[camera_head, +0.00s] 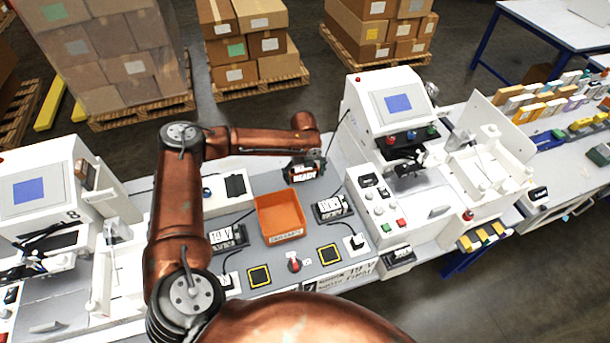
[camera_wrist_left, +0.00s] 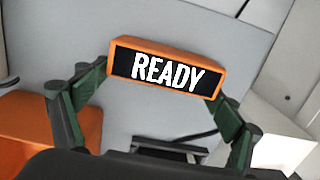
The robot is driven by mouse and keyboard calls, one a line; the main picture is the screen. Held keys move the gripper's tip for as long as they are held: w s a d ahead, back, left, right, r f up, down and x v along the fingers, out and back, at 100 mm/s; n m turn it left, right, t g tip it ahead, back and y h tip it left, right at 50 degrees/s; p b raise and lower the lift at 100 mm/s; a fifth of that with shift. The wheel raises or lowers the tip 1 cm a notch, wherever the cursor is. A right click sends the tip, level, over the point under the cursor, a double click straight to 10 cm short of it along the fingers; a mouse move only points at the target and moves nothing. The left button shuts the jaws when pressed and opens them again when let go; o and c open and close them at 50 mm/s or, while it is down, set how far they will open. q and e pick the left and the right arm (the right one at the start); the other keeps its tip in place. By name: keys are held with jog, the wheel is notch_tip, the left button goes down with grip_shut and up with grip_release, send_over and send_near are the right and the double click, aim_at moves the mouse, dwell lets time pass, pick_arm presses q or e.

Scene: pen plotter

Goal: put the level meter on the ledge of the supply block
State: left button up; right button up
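The level meter appears to be the small orange-framed block with a black face reading READY (camera_wrist_left: 168,72); it also shows in the head view (camera_head: 303,172). My left gripper (camera_wrist_left: 160,95) has one finger at each end of it and holds it above the grey worktop, behind the orange bin. It also shows in the head view (camera_head: 305,163). Two black display units, one right (camera_head: 332,207) and one left (camera_head: 228,238) of the bin, lie on the worktop. I cannot tell which part is the supply block or its ledge. My right gripper is not in view.
The orange bin (camera_head: 281,217) stands mid-worktop. A red-topped button (camera_head: 294,263) and two yellow-framed black squares (camera_head: 260,276) are near the front. A white control box (camera_head: 381,207) and a machine with a blue screen (camera_head: 389,106) stand to the right. Thin cables cross the worktop.

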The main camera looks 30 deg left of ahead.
pick_arm(q)
jog(key=shift+o, duration=1.4)
jog(key=shift+r, duration=0.2)
notch_tip(320, 180, up, 12)
jog(key=shift+s+d, duration=0.2)
jog(key=shift+s, duration=0.1)
jog(key=shift+f, duration=0.15)
